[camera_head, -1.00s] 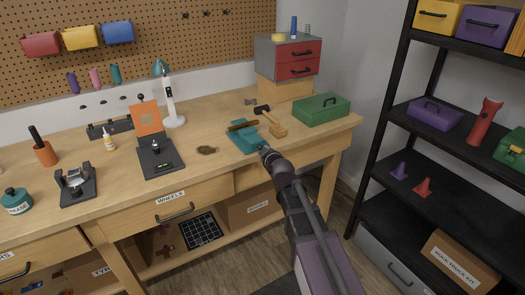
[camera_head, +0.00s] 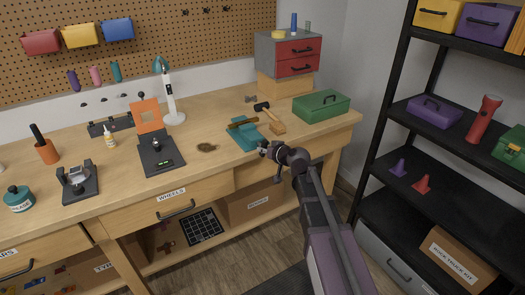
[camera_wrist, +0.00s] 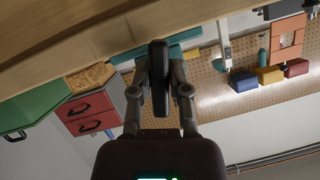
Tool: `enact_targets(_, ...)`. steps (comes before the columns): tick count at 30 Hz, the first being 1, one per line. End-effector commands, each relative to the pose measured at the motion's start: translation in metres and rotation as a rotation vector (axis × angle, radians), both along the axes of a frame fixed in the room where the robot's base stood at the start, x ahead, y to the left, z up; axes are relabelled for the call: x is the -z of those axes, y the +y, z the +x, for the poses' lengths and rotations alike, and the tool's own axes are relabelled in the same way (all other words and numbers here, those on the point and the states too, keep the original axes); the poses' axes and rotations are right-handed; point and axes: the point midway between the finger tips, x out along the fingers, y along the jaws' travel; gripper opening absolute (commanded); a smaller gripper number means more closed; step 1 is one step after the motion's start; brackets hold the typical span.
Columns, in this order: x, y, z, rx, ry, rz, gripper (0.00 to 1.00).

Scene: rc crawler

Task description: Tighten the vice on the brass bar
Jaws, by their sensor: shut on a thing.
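My gripper (camera_head: 266,152) is at the vice's front end. In the wrist view my gripper (camera_wrist: 160,88) is shut on a dark elongated piece, which looks like the vice handle (camera_wrist: 160,70). Part of the teal vice (camera_wrist: 178,38) shows behind it. How tightly the jaws press on the bar cannot be told.
A wooden-handled hammer (camera_head: 271,117) lies just right of the vice, and a green toolbox (camera_head: 321,105) stands beyond it. A black stand with an orange plate (camera_head: 149,118) is to the left. The black shelf (camera_head: 385,165) stands at the right.

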Motion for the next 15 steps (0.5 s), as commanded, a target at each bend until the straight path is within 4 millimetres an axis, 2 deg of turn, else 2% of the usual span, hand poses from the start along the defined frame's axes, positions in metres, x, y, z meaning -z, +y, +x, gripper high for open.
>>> enact_targets(15, 0.0032, 0.0019, -0.0018, -0.008, 0.274, 0.397, 0.00)
